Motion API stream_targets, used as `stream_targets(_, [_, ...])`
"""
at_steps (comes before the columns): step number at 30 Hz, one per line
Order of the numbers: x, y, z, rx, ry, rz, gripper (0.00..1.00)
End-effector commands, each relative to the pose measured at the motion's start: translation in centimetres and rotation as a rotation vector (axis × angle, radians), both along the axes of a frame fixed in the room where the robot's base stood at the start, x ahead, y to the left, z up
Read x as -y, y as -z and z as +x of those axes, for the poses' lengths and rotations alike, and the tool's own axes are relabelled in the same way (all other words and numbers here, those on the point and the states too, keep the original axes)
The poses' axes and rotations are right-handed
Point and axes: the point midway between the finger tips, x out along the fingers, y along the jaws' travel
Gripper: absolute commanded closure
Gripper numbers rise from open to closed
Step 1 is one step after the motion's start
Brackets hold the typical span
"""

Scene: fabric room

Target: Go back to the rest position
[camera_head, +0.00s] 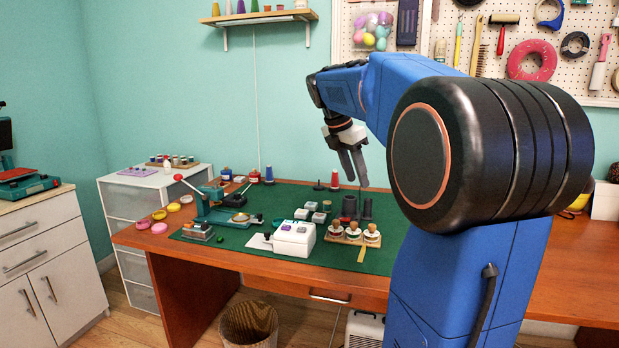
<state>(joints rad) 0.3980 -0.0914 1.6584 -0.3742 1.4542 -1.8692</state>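My gripper (357,180) hangs from my blue arm, pointing down, above the back right part of the green mat (270,262) on the wooden desk (200,273). Its two dark fingers stand a little apart. My large blue and black arm links fill the right of the view and hide part of the desk.
A white boxy device (294,238), a green press with a red-knobbed lever (213,207), a small wooden stand with several stamps (353,236) and dark cylinders (349,207) stand on the mat. A wall shelf (262,17) hangs at the upper left.

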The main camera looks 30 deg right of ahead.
Motion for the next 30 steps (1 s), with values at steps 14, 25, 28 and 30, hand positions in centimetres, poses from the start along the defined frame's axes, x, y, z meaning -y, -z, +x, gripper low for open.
stream_targets(14, [-5.2,1.8,-2.3,0.144,0.151,0.036,0.62])
stream_targets(25, [-16.5,8.5,-9.2,0.445,0.592,0.212,0.62])
stream_targets(28, [-19.0,10.7,-11.3,0.508,0.722,0.275,0.62])
stream_targets(30, [-20.7,12.3,-12.8,0.545,0.816,0.321,0.62])
